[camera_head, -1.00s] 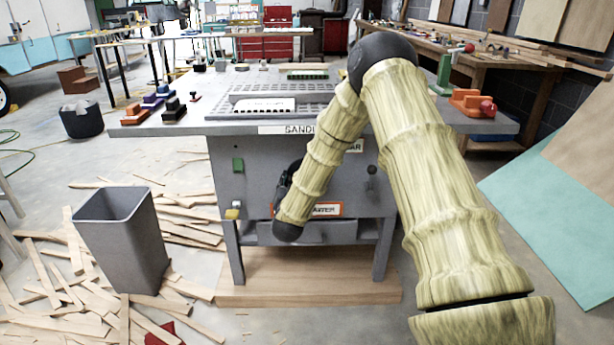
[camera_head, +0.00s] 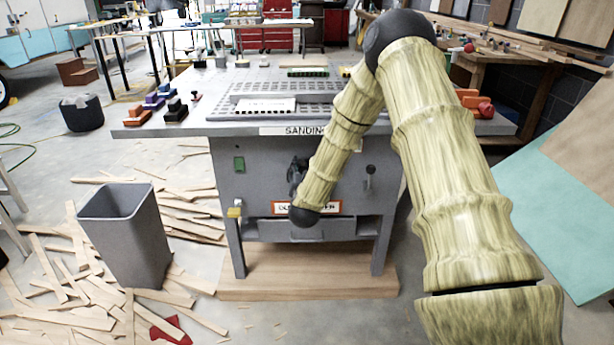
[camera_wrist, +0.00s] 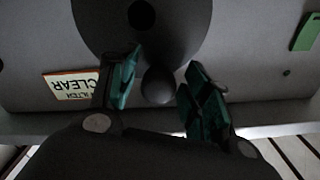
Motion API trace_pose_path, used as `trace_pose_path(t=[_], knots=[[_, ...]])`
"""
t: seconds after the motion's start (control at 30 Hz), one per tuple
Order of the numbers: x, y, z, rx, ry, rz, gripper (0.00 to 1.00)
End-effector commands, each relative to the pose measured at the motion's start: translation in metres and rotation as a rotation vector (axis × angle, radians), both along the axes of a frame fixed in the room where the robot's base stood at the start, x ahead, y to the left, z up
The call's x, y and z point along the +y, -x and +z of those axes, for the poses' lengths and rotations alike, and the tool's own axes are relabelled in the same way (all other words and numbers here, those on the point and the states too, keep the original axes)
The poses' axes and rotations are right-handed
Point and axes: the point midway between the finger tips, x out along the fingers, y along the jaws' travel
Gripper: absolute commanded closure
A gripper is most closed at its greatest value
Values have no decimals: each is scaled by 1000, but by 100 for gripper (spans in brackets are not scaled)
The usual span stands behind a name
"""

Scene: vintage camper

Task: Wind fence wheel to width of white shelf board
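In the wrist view a dark grey round wheel (camera_wrist: 180,25) with a black hub fills the top middle. Its small round knob (camera_wrist: 157,87) lies between the two teal-padded fingers of my gripper (camera_wrist: 160,85), which are apart, with gaps visible on both sides. In the head view my gripper (camera_head: 297,172) is at the front of the grey sanding table (camera_head: 225,190); my arm hides most of the wheel there. A white flat piece (camera_head: 265,105) lies on the table's slotted top; I cannot tell whether it is the shelf board.
A filter sign (camera_wrist: 70,85) and a green switch (camera_wrist: 306,32) flank the wheel. A lever (camera_head: 370,175) is on the table's right front. A grey bin (camera_head: 125,235) and scattered wood strips lie left. Sanding blocks (camera_head: 175,108) sit on the tabletop.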

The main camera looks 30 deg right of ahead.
Motion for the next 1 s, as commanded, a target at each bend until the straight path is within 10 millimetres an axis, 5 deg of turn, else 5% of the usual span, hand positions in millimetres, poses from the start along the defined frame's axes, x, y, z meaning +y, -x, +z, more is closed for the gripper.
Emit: trace_pose_path(t=[0.43, 1.0], knots=[[1, 2, 0, 1, 0, 0, 52], [19, 31, 0, 1, 0, 0, 52]])
